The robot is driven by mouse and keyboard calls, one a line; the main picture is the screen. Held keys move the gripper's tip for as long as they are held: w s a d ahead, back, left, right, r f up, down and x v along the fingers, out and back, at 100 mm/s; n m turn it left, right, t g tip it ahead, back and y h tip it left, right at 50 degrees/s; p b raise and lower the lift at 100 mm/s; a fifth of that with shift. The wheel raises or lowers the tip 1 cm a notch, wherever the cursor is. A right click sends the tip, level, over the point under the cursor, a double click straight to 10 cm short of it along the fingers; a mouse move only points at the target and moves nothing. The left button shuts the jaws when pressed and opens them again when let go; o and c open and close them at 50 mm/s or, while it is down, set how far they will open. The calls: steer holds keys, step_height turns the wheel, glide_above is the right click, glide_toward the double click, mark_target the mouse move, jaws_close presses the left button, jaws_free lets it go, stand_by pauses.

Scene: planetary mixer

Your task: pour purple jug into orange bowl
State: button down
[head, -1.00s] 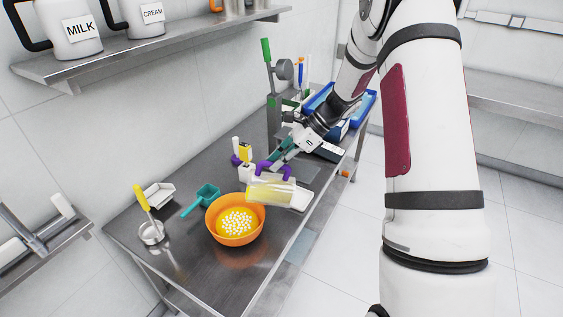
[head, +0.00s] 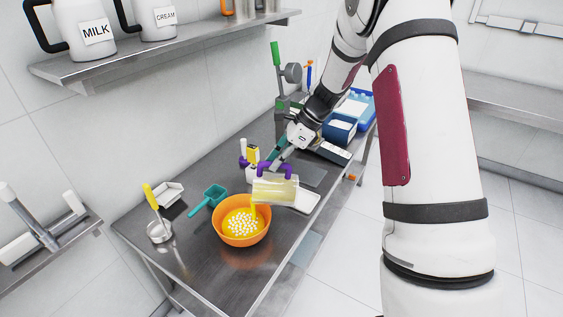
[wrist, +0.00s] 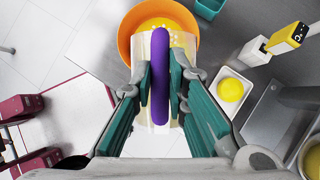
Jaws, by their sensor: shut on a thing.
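The purple jug, a clear vessel with yellow liquid (head: 275,190) and a purple handle, is tipped on its side over the right rim of the orange bowl (head: 243,238). A yellow stream shows at its left end, above the bowl. The bowl holds yellow liquid with white pieces in it. My gripper (head: 274,165) is shut on the jug's handle; in the wrist view the purple handle (wrist: 160,80) stands between the two teal fingers. The jug's body is partly hidden behind the handle and fingers there.
A teal scoop (head: 208,198) lies left of the bowl, with a metal cup (head: 159,232) farther left. A white tray (head: 308,201) is right of the jug; a yellow-and-white device (head: 252,155) stands behind. The table's front is clear.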

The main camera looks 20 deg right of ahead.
mark_target(289, 165)
steer(key=shift+w+a+r, duration=0.1)
steer(key=shift+a+r, duration=0.05)
steer(key=shift+a, duration=0.05)
stand_by(0.4)
steer(key=shift+w+a+r+h, duration=0.15)
steer(key=shift+a+r+h, duration=0.05)
steer(key=shift+a+h, duration=0.2)
steer(key=shift+w+a+r+h, duration=0.15)
steer(key=shift+a+h, duration=0.15)
steer(key=shift+a, duration=0.05)
steer(key=d+f+y, duration=0.1)
steer(key=s+d+y+b, duration=0.1)
steer(key=d, duration=0.1)
steer(key=d+f+y, duration=0.1)
steer(key=shift+s+d+f+t+y+b, duration=0.3)
steer(key=shift+s+d+f+t+b, duration=0.05)
steer(key=shift+s+d+t, duration=0.05)
steer(key=shift+s+d, duration=0.1)
steer(key=shift+s+d+f+t+y+b, duration=0.15)
steer(key=shift+d+t+y+b, duration=0.15)
steer(key=shift+d+y, duration=0.2)
steer(key=shift+s+d+f+t+y+b, duration=0.2)
steer(key=shift+d+y+b, duration=0.15)
steer(key=shift+d, duration=0.2)
steer(key=shift+s+d+r+t+y+b, duration=0.1)
steer(key=shift+s+d+t+y+b, duration=0.1)
steer(key=shift+d+y, duration=0.25)
steer(key=shift+s+d+r+t+y+b, duration=0.15)
steer(key=shift+d+t+y+b, duration=0.1)
steer(key=shift+y, duration=0.35)
